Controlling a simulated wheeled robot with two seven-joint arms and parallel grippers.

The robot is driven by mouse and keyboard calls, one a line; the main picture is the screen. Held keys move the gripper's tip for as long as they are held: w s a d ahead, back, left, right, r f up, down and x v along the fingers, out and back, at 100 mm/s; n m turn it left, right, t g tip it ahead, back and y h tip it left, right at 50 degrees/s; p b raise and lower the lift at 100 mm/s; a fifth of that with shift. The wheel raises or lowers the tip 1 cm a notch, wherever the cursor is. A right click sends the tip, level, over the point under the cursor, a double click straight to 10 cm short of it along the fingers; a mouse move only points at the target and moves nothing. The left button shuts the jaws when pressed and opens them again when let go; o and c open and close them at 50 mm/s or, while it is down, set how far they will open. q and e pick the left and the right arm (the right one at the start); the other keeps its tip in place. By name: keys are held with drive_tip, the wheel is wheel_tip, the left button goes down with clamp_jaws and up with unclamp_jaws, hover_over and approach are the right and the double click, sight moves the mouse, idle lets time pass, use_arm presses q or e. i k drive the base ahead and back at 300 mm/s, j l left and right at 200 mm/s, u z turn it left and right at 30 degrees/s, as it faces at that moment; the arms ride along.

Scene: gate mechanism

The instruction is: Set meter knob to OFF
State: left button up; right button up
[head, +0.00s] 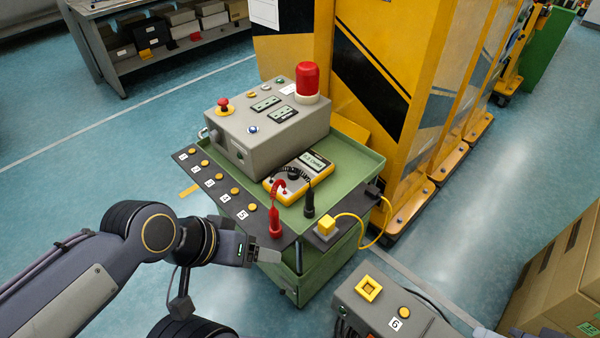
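The yellow meter (269,184) lies on the green cart (356,157), with a lit display at its upper end. Its dark round knob (293,174) is in the middle of its face; its setting is too small to read. A red probe (275,220) with a curled red lead and a black probe (309,202) stand just in front of the meter. My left gripper (268,256) is at the cart's near edge, below and left of the meter, apart from the knob. Its finger opening is not clear from this angle. My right gripper is not in view.
A grey control box (240,150) with a red beacon (307,80) stands behind the meter. A dark strip with numbered yellow buttons (209,171) runs along the cart's left edge. A yellow plug (326,226) with a cable is at the right. A grey box labelled 6 (385,305) is at front right.

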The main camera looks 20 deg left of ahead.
sight(291, 175)
drive_tip(key=i+j, duration=0.15)
drive_tip(key=j, duration=0.25)
drive_tip(key=i+j, duration=0.15)
drive_tip(key=j, duration=0.25)
drive_tip(key=i+j, duration=0.15)
drive_tip(key=j, duration=0.25)
drive_tip(key=i+j, duration=0.15)
drive_tip(key=j, duration=0.25)
